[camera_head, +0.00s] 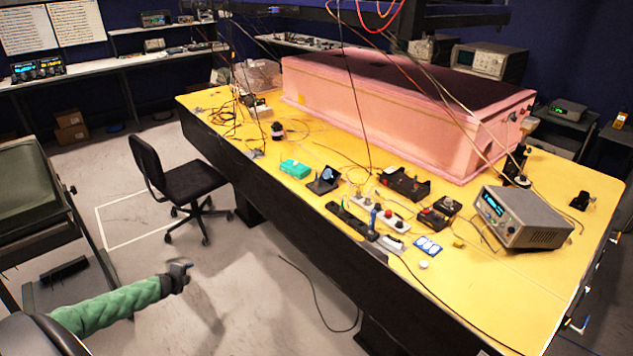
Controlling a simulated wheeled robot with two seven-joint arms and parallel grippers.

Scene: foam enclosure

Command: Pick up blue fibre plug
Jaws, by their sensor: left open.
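A small blue upright item (373,217) stands near the front edge of the yellow table (480,290), beside a white-grey power strip. It may be the blue fibre plug, but it is too small to tell. A flat blue and white item (427,246) lies to its right. My left gripper (184,267), on the green-sleeved arm, is open with nothing seen in it. It is over the floor at the lower left, well apart from the table. My right gripper is out of view.
A pink foam enclosure (360,110) fills the back of the table. A grey instrument (525,218) stands at the right. A black chair (180,182) is on the floor left of the table. Cables hang from above. The table's front right is mostly clear.

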